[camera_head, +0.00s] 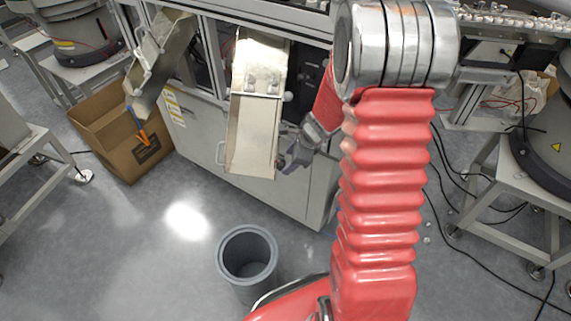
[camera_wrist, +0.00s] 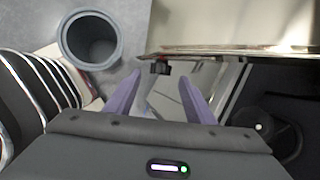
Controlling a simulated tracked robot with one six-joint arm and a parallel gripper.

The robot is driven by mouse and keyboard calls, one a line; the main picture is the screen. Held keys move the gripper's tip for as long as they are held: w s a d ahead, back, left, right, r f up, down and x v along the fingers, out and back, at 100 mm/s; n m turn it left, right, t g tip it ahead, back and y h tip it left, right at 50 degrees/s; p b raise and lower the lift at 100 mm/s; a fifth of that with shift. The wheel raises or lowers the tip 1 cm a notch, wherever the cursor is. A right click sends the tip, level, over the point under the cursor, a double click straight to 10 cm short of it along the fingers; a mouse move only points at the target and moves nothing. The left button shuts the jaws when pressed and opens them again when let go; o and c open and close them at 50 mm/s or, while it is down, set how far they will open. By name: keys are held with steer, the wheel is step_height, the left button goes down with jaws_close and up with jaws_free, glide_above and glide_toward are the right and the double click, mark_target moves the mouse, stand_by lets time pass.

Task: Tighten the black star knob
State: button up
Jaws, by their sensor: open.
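A small black knob (camera_wrist: 160,68) shows in the wrist view at the edge of the metal chute (camera_wrist: 235,50), just beyond my fingertips and between their lines. Its star shape is too small to make out. My gripper (camera_wrist: 160,88) has two purple fingers, apart and empty, pointing toward the knob without visibly gripping it. In the head view my gripper (camera_head: 288,162) is beside the lower right edge of the chute (camera_head: 252,135). The knob is hard to tell apart from the fingers there.
A grey bin (camera_head: 248,256) stands on the floor in front; it also shows in the wrist view (camera_wrist: 90,40). An open cardboard box (camera_head: 125,140) sits under a second chute (camera_head: 158,60) at left. The machine cabinet (camera_head: 200,130) stands behind the chute. Floor between is clear.

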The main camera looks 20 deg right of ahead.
mark_target(282, 166)
steer(key=shift+x, duration=2.1)
steer(key=shift+c, duration=0.7)
steer(key=c, duration=0.9)
